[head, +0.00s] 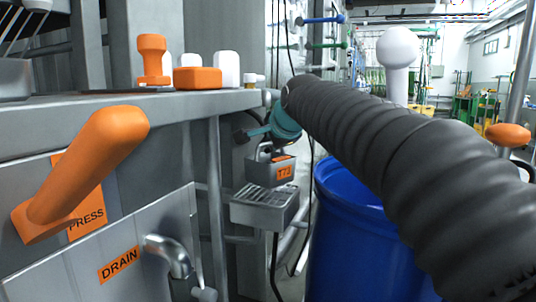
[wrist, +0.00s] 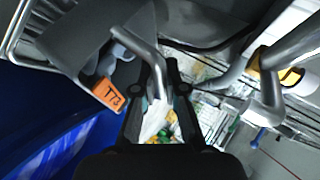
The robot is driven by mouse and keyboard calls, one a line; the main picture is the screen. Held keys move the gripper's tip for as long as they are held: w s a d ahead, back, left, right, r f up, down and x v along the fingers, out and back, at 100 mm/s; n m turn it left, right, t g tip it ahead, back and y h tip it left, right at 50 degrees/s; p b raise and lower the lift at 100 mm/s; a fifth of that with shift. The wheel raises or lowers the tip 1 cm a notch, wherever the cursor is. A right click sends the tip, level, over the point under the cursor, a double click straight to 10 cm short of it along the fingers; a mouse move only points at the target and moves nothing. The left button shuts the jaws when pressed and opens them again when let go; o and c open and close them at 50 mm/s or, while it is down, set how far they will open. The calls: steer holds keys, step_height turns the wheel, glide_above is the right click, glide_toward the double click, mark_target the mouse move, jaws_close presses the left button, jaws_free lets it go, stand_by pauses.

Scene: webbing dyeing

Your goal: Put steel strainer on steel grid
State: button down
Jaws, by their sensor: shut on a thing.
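The steel strainer (head: 272,170) is a small grey box with a bail handle and an orange T73 label. It hangs roughly upright under my gripper (head: 268,143), which is shut on its handle. In the wrist view my gripper (wrist: 160,72) closes on the handle bar, with the strainer (wrist: 85,38) at upper left. The steel grid (head: 265,212) is a slotted grey tray on the machine's side, directly below the strainer in the head view. Whether the strainer touches it, I cannot tell. Part of a wire rim shows at the wrist view's upper left edge.
A blue barrel (head: 350,235) stands right of the grid, partly behind my arm. A steel machine with an orange PRESS lever (head: 90,165) and a DRAIN spout (head: 168,255) fills the left. Orange and white items (head: 198,78) stand on its ledge. Dark cables hang beside the grid.

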mark_target(264, 157)
steer(key=w, duration=0.1)
steer(key=w+a, duration=0.1)
steer(key=shift+w, duration=0.3)
steer(key=shift+f+b, duration=0.55)
steer(key=shift+f, duration=1.15)
steer(key=c, duration=1.2)
jaws_free()
steer(key=shift+f, duration=0.1)
steer(key=shift+c, duration=0.2)
steer(key=v, duration=1.2)
steer(key=shift+p, duration=0.45)
steer(key=shift+s+d, duration=0.1)
steer(key=shift+s, duration=0.05)
